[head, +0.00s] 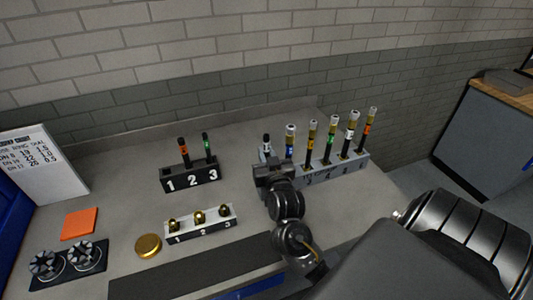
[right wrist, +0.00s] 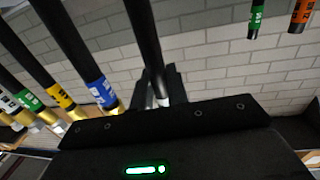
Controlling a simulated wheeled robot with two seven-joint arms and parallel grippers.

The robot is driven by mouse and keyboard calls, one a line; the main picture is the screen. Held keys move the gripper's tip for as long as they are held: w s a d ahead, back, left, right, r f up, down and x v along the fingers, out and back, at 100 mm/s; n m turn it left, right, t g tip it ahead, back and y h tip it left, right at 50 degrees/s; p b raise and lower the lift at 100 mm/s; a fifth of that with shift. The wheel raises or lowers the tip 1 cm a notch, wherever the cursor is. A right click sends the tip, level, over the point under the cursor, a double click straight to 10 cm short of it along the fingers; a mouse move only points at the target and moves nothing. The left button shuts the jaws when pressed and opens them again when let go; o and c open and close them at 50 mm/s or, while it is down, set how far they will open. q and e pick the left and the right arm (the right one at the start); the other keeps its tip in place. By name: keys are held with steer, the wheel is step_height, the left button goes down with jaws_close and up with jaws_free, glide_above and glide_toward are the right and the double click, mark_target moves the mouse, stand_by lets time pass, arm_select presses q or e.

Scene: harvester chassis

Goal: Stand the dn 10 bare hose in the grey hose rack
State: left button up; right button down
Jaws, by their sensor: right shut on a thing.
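My right gripper (head: 268,170) is at the left end of the grey hose rack (head: 361,164). It is shut on a thin dark hose (head: 266,147) with a pale end band and no brass fitting visible at that end. In the right wrist view the hose (right wrist: 145,40) runs between the fingers of the right gripper (right wrist: 160,88), with its pale band (right wrist: 163,102) near them. The gripper hides the hose's lower part and the rack's left end, so I cannot tell whether the hose is in a socket. My left gripper is not in view.
Several banded hoses with fittings stand in the grey rack, the blue-banded one (head: 290,142) closest to my gripper. A black rack (head: 191,176) with two hoses stands left.

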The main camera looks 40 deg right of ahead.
steer(key=shift+f+b, duration=0.6)
steer(key=shift+f, duration=0.5)
steer(key=c, duration=1.3)
jaws_free()
steer(key=b+v, duration=0.2)
steer(key=v, duration=0.9)
steer(key=shift+w, duration=0.1)
